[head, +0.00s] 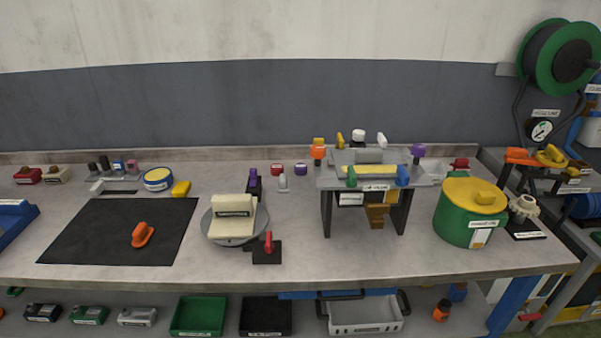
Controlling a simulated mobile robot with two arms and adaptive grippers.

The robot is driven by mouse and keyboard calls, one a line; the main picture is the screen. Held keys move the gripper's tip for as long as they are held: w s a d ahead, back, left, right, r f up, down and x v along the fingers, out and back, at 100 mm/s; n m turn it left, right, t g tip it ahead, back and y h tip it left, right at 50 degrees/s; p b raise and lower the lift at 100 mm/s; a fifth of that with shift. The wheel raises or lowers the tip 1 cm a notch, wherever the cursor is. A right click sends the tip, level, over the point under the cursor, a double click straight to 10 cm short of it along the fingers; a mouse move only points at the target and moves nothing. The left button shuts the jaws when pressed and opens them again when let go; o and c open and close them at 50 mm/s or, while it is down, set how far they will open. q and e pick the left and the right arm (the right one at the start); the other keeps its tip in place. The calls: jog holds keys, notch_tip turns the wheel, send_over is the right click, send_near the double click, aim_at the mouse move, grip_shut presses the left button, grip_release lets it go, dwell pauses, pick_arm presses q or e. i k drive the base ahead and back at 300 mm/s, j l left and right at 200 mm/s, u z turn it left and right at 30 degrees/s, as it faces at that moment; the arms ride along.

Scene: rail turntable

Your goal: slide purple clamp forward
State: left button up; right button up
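A small upright purple clamp handle (253,178) stands on a dark base just behind the round grey turntable (237,241). Its lower part is partly hidden by the cream block (233,222) on the turntable. A red-handled clamp (268,242) on a black base stands at the turntable's front right edge. Another purple knob (417,152) sits at the back right of the raised grey fixture (340,181). Neither of my grippers is in view.
A black mat (90,235) with an orange object (142,235) lies at left. A green pot (463,226) with a yellow lid stands at right. The bench (330,258) is clear along its front. Several bins sit on the shelf below.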

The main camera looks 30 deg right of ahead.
aim_at(253, 172)
jog(key=i+z, duration=0.85)
jog(key=i+j, duration=0.2)
jog(key=i, duration=0.15)
jog(key=i+j+z, duration=0.1)
jog(key=i, duration=0.2)
